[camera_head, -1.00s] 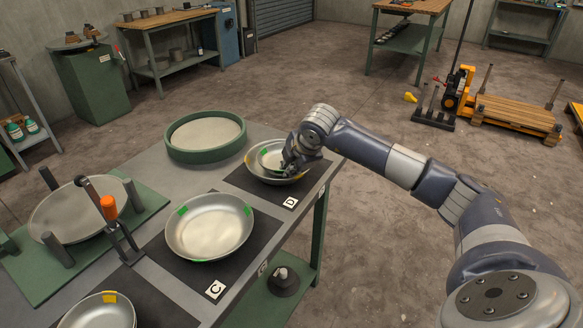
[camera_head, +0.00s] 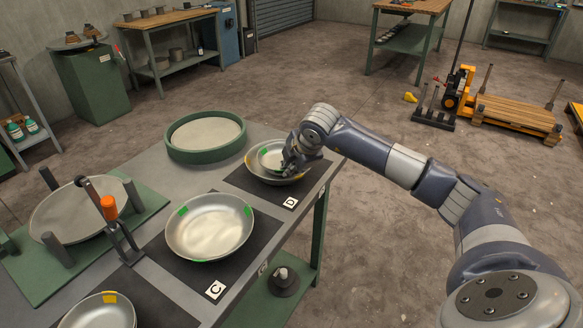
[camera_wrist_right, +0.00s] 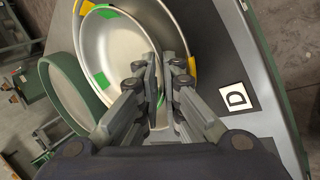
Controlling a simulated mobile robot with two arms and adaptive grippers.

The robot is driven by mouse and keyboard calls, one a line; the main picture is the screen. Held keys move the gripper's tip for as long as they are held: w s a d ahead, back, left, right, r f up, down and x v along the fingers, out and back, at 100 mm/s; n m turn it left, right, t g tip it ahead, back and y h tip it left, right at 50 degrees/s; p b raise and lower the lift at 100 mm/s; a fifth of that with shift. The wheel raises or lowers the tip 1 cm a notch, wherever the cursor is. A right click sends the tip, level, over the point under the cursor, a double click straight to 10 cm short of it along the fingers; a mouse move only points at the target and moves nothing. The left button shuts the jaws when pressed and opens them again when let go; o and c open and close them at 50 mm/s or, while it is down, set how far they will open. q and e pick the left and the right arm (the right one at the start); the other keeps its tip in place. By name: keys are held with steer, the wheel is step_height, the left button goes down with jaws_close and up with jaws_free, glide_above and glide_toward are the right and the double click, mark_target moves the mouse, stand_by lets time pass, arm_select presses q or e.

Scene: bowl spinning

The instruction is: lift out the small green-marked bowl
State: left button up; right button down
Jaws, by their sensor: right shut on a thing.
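The small green-marked bowl (camera_head: 268,157) sits inside a larger yellow-marked bowl (camera_head: 260,175) on the dark mat labelled D. In the right wrist view the small bowl (camera_wrist_right: 115,42) shows green patches on its rim and looks slightly tilted against the larger bowl (camera_wrist_right: 178,20). My right gripper (camera_head: 289,166) is shut on the small bowl's near rim, with one finger inside and one outside; its fingers (camera_wrist_right: 166,68) hide part of that rim. I cannot tell whether the small bowl still touches the larger one. My left gripper is not in view.
A larger green-marked bowl (camera_head: 210,226) rests on mat C, left of the gripper. A yellow-marked bowl (camera_head: 98,314) is at the front left. A green-rimmed round tray (camera_head: 206,154) stands behind. An orange-topped tool (camera_head: 109,207) stands upright near a round plate (camera_head: 72,215).

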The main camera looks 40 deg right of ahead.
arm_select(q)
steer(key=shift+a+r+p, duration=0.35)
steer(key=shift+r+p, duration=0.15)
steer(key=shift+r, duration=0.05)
arm_select(e)
steer(key=shift+r, duration=1.5)
arm_select(q)
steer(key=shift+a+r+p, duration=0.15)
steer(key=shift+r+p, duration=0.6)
steer(key=shift+p, duration=0.05)
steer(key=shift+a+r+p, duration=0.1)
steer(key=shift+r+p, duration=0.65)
arm_select(e)
step_height(320, 180, up, 6)
